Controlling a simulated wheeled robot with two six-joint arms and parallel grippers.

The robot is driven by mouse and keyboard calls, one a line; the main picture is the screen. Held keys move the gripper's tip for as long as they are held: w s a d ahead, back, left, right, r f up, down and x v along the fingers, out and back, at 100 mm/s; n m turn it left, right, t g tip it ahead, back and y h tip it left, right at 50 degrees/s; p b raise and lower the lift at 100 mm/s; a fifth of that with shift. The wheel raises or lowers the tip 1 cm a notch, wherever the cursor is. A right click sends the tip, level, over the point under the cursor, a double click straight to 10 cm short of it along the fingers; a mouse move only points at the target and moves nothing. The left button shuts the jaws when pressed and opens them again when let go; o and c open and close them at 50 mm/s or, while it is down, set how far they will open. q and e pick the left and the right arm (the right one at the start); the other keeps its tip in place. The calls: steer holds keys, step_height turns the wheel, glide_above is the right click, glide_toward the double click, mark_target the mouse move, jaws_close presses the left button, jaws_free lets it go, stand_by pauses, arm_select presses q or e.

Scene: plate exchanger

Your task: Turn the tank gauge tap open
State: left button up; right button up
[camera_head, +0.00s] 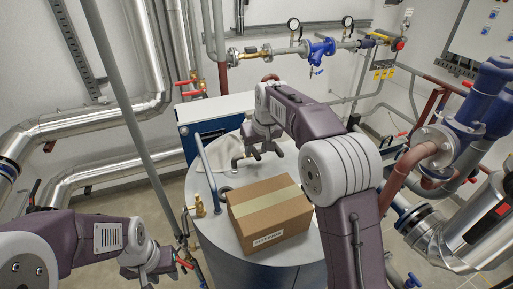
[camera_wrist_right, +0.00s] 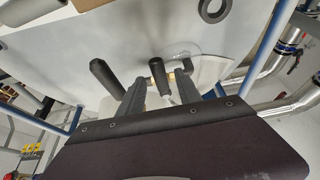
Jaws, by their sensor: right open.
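My right gripper (camera_head: 262,152) is open above the back of the round tank top (camera_head: 213,225). In the right wrist view its two dark fingers (camera_wrist_right: 155,92) reach towards the tank. Between them shows a dark rounded handle (camera_wrist_right: 158,76) with a bit of brass (camera_wrist_right: 173,78) beside it; this looks like a tap, but I cannot tell whether the fingers touch it. A second dark cylinder (camera_wrist_right: 104,74) stands to its left. In the head view the arm hides that spot. My left gripper (camera_head: 150,268) is low at the left, apart from the tank; its finger opening is unclear.
A cardboard box (camera_head: 268,213) sits on the tank top. A brass fitting (camera_head: 199,206) stands at the tank's left edge. A blue-edged cabinet (camera_head: 212,112) is behind. Silver pipes (camera_head: 95,125) run at the left, and blue pipework (camera_head: 480,110) is at the right.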

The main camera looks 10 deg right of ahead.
steer(key=shift+s, duration=0.2)
steer(key=shift+w, duration=0.1)
jaws_close()
stand_by(1.2)
